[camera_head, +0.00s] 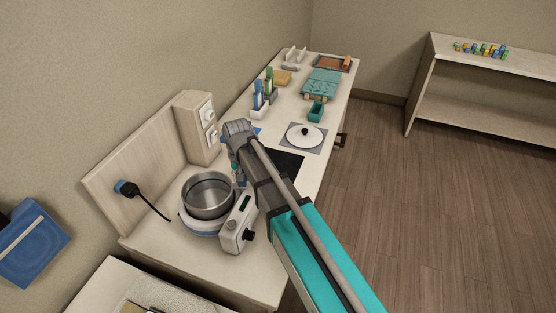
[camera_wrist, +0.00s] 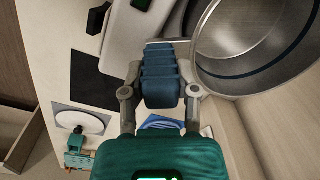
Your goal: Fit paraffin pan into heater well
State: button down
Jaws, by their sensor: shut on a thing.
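The paraffin pan (camera_head: 209,208) is a round steel pan, empty inside. It is upright over the white heater (camera_head: 190,227), whose round body and control box (camera_head: 236,232) with a dark knob are below and beside it. I cannot tell whether the pan's base is down in the well or just above it; the well is hidden by the pan. In the wrist view the pan (camera_wrist: 240,77) is at upper right. Its blue ribbed handle (camera_wrist: 160,60) lies between my gripper's fingers (camera_wrist: 160,93), which are shut on it. My arm largely hides the gripper in the head view.
A black plug with a cord (camera_head: 127,188) is on the wooden backboard left of the heater. A black mat (camera_head: 287,163) and a white lid (camera_head: 300,142) with a black knob lie farther along the counter. Bottles (camera_head: 258,98), a teal tray (camera_head: 321,84) and a teal box (camera_head: 316,111) stand beyond.

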jog(key=shift+f, duration=0.2)
jog(key=shift+c, duration=1.4)
grip_release()
jog(key=shift+r+p, duration=0.35)
jog(key=shift+r, duration=0.15)
jog(key=shift+d+r+p, duration=0.1)
jog(key=shift+r+p, duration=3.4)
jog(key=shift+d, duration=0.1)
